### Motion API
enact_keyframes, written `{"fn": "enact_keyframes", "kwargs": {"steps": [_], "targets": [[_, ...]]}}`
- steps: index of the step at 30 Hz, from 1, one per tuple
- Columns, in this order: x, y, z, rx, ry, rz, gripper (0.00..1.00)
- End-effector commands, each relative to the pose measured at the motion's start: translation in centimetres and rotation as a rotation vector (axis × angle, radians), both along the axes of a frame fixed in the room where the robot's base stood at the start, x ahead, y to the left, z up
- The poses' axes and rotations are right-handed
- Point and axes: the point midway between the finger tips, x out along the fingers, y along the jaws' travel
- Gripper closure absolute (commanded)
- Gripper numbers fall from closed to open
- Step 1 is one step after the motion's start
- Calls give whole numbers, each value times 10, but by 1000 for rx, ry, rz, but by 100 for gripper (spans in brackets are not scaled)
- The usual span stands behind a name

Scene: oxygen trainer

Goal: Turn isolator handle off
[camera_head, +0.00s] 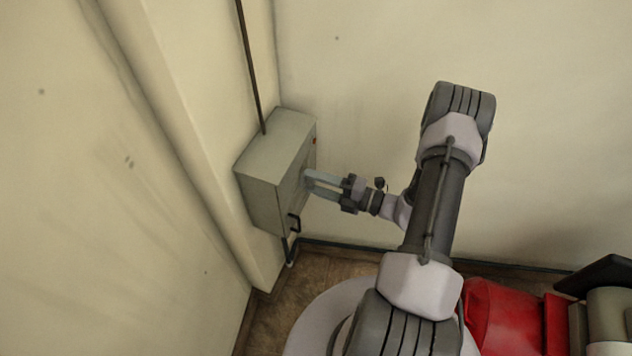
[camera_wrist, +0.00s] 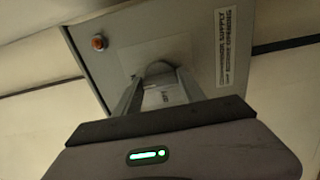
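The isolator box (camera_head: 262,202) is a grey metal cabinet on the wall, left of centre in the head view. Its front panel (camera_wrist: 112,62) fills the upper middle of the wrist view. My gripper (camera_head: 309,181) reaches the panel from the right, its two fingers apart with a gap between them. In the wrist view the fingertips (camera_wrist: 158,80) are close to the panel, at a small rounded grey part (camera_wrist: 158,68), perhaps the isolator handle. The fingers partly hide this part, and I cannot tell whether they press on it. A black handle (camera_head: 294,223) is low on the box's front.
An orange-red lamp or button (camera_wrist: 99,42) is on the panel, with a lettered label (camera_wrist: 225,47) opposite. A dark conduit (camera_head: 250,70) runs up the wall from the box, and a pipe (camera_head: 290,250) runs below. Bare walls close in the corner.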

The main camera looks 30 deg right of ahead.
Motion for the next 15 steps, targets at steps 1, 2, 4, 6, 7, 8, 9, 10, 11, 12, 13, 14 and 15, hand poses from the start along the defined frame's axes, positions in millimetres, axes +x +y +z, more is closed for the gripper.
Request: {"fn": "enact_keyframes", "kwargs": {"steps": [1, 2, 4, 6, 7, 8, 9, 10, 11, 12, 13, 14, 15], "targets": [[0, 0, 0, 0, 0, 0, 80], [0, 0, 0, 0, 0, 0, 86], [0, 0, 0, 0, 0, 0, 93], [0, 0, 0, -2, -1, 0, 93], [0, 0, 0, -4, -3, 0, 93], [0, 0, 0, -6, -5, 0, 93], [0, 0, 0, -12, -9, 0, 93], [0, 0, 0, -17, -13, 0, 93], [0, 0, 0, -24, -19, 0, 93], [0, 0, 0, -36, -28, 0, 93], [0, 0, 0, -46, -36, 0, 93], [0, 0, 0, -58, -46, 0, 93], [0, 0, 0, -76, -60, 0, 93]]}}
